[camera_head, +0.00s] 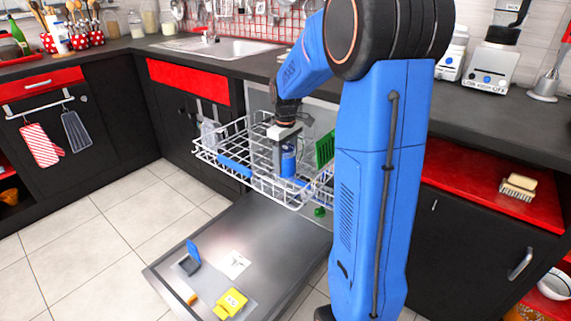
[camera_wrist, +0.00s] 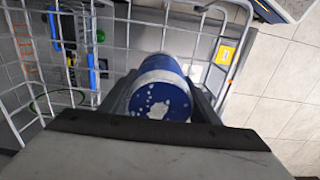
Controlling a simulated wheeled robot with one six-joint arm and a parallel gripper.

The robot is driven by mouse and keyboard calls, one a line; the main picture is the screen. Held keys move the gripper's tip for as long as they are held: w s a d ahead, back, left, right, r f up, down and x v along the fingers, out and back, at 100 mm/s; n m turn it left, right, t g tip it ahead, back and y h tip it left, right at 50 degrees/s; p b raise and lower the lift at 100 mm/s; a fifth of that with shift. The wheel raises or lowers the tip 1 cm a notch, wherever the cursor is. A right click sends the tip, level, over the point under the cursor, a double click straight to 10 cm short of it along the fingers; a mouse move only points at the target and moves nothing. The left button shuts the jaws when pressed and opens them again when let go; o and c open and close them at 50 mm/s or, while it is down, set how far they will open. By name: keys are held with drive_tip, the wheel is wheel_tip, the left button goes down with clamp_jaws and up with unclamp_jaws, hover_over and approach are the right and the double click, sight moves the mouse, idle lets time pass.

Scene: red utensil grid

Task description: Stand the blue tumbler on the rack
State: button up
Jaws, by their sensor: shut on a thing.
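The blue tumbler (camera_head: 288,162) is upright between the fingers of my gripper (camera_head: 287,146), at the front part of the dishwasher rack. In the wrist view the tumbler (camera_wrist: 162,92) shows its blue end with white specks, and my gripper (camera_wrist: 160,108) is shut around its sides. The white wire rack (camera_head: 262,184) is pulled out above the open door. The rack's wires (camera_wrist: 125,45) also show behind the tumbler in the wrist view. I cannot tell whether the tumbler's base touches the rack floor.
The rack holds a clear glass (camera_head: 210,132) at the left, a blue item (camera_head: 235,167) along the front and a green item (camera_head: 325,149) at the right. The open dishwasher door (camera_head: 265,240) lies below, with a yellow item (camera_head: 231,303) on it. The tiled floor at left is clear.

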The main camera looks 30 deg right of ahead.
drive_tip(key=shift+f, duration=0.45)
drive_tip(key=shift+f, duration=0.1)
drive_tip(key=o, duration=1.2)
